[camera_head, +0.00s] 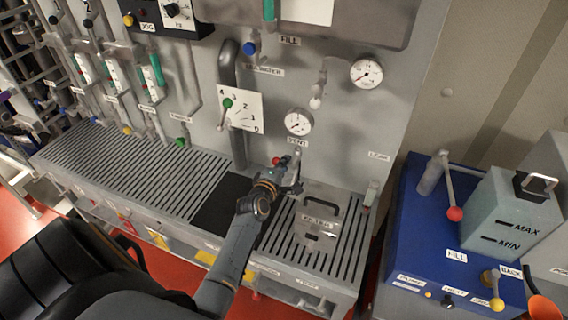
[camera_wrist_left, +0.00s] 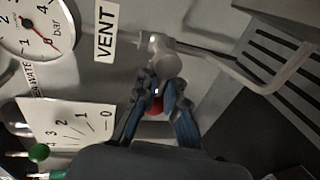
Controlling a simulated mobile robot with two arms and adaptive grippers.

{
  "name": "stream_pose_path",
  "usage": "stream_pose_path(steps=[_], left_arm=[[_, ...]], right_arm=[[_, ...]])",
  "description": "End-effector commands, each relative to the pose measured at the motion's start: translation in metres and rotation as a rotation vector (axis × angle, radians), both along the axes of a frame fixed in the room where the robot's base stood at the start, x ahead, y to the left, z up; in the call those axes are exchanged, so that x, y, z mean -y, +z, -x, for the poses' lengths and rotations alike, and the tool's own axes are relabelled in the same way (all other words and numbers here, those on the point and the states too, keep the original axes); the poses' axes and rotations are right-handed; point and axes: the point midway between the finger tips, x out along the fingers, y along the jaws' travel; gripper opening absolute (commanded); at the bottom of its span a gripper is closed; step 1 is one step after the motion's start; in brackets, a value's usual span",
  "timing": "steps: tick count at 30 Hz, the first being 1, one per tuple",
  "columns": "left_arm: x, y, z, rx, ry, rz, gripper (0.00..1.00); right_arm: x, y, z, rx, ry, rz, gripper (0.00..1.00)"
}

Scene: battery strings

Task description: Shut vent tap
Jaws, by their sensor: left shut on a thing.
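The vent tap is on the grey panel just under the VENT label (camera_head: 298,142), below a round gauge (camera_head: 298,121). In the left wrist view the grey tap body (camera_wrist_left: 160,46) sits beside the same label, and its red-tipped handle (camera_wrist_left: 156,106) points toward my gripper. The red tip (camera_head: 276,160) also shows in the head view. My left gripper (camera_head: 290,180) is at the tap, and in the left wrist view its fingers (camera_wrist_left: 156,92) are closed around the handle near the red tip. The fingers hide part of the handle. My right gripper is out of view.
A slotted drain shelf (camera_head: 130,168) runs below the panel. A bent outlet pipe (camera_wrist_left: 270,82) leaves the tap. A dial plate with a green-knobbed lever (camera_head: 242,110) is up left.

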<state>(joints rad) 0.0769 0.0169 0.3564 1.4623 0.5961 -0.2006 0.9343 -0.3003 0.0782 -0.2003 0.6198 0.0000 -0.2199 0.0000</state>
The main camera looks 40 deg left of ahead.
Motion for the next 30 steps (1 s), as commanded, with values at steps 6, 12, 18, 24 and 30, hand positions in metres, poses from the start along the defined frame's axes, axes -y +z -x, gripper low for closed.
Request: stream_pose_path(steps=[6, 12, 18, 24, 30], left_arm=[[0.003, 0.003, -0.002, 0.005, -0.005, -0.001, 0.21], [0.002, 0.001, -0.001, 0.002, -0.004, 0.000, 0.31], [0.002, 0.000, 0.001, 0.000, -0.003, 0.002, 0.31], [0.008, 0.003, 0.024, -0.001, -0.003, 0.003, 0.31], [0.019, 0.012, 0.064, -0.002, -0.003, 0.001, 0.31]], right_arm=[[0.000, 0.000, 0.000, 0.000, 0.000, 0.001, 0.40], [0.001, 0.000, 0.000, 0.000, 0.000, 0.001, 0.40], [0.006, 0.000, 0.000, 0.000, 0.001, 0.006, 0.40], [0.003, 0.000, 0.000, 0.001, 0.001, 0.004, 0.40], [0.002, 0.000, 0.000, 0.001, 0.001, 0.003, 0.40]])
